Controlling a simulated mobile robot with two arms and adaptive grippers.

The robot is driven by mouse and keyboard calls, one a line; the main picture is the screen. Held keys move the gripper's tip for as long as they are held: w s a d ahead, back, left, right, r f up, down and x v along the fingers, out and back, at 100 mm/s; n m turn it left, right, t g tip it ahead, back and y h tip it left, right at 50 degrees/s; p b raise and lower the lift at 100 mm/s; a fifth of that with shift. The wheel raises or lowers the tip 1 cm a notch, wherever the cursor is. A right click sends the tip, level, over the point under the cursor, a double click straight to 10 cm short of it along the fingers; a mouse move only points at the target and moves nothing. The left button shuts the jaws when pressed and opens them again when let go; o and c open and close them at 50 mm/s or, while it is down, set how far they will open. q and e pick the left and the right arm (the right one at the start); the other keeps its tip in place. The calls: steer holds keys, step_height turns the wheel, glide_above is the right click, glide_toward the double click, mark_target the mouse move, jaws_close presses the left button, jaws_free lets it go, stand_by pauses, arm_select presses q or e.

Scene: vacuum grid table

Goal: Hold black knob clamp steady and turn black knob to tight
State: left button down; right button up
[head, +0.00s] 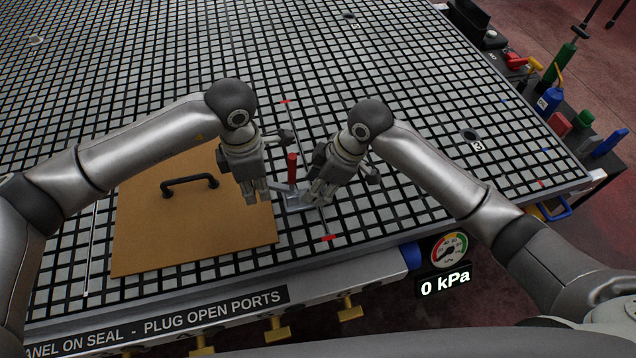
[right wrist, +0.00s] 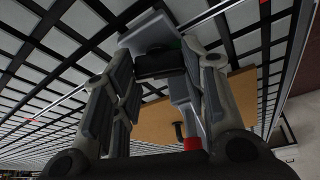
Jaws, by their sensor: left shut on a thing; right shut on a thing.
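The clamp (head: 293,201) is a small grey metal piece with an upright red handle (head: 292,166), on the gridded table right of the brown panel. My left gripper (head: 256,196) points down at the clamp's left side and is shut on it, though the contact is small and hard to see. My right gripper (head: 316,198) reaches the clamp's right side. In the right wrist view, the black knob (right wrist: 160,65) sits between my right gripper's fingers (right wrist: 163,78), which are shut on it. The grey clamp body (right wrist: 150,37) shows just beyond it. The knob is hidden in the head view.
The brown panel (head: 150,235) with a black handle (head: 190,185) lies left of the clamp. A pressure gauge (head: 449,249) at the front edge has a 0 kPa display (head: 445,284) below it. Coloured tools stand along the right edge. The table behind the arms is mostly clear.

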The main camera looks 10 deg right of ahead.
steer(key=o, duration=1)
steer(key=v, duration=1.2)
steer(key=shift+d, duration=0.1)
